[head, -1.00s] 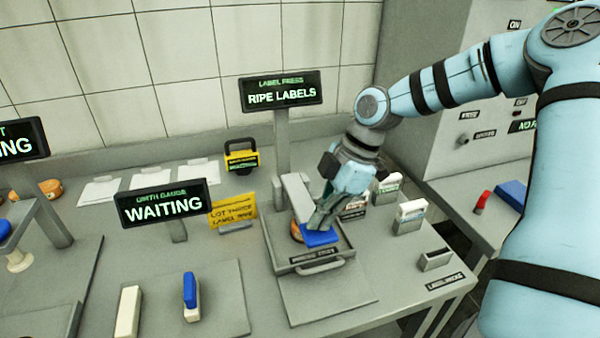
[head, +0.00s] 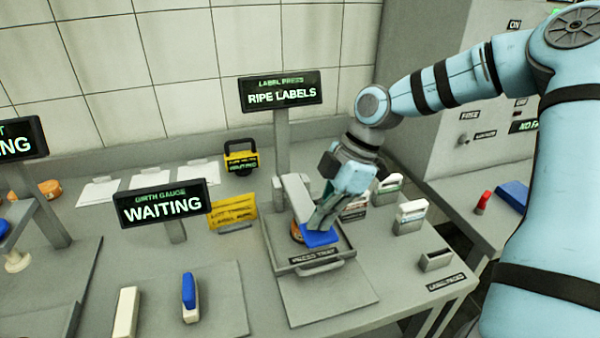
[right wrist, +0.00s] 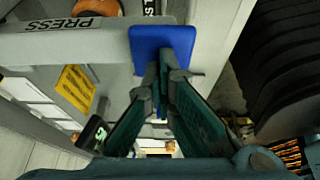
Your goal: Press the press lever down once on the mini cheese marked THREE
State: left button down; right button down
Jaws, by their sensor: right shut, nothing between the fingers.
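The label press stands at the right of the bench, with a sign reading RIPE LABELS (head: 282,92) above it. Its grey press lever (head: 297,198) ends in a blue pad (head: 320,238), and the pad also shows in the right wrist view (right wrist: 160,42). An orange mini cheese (head: 297,231) sits under the lever on the press tray (head: 322,258), mostly hidden; its mark cannot be read. My right gripper (head: 318,222) is shut and empty, its fingertips at the blue pad and seeming to touch it. My left gripper is out of view.
A WAITING sign (head: 163,204) stands left of the press, with a yellow notice (head: 233,213) between. Label packs (head: 411,216) stand right of the press. A blue-topped block (head: 190,297) and a cream block (head: 127,312) stand in front.

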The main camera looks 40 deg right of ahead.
jog(key=shift+b, duration=0.5)
dwell(1.2)
jog(key=w+d+r+p, duration=0.1)
jog(key=w+r+p, duration=0.4)
jog(key=r+p, duration=0.6)
jog(key=shift+d+r, duration=0.35)
jog(key=shift+r, duration=0.2)
dwell(0.3)
notch_tip(320, 180, up, 8)
jog(key=p, duration=0.6)
jog(key=shift+d, duration=0.1)
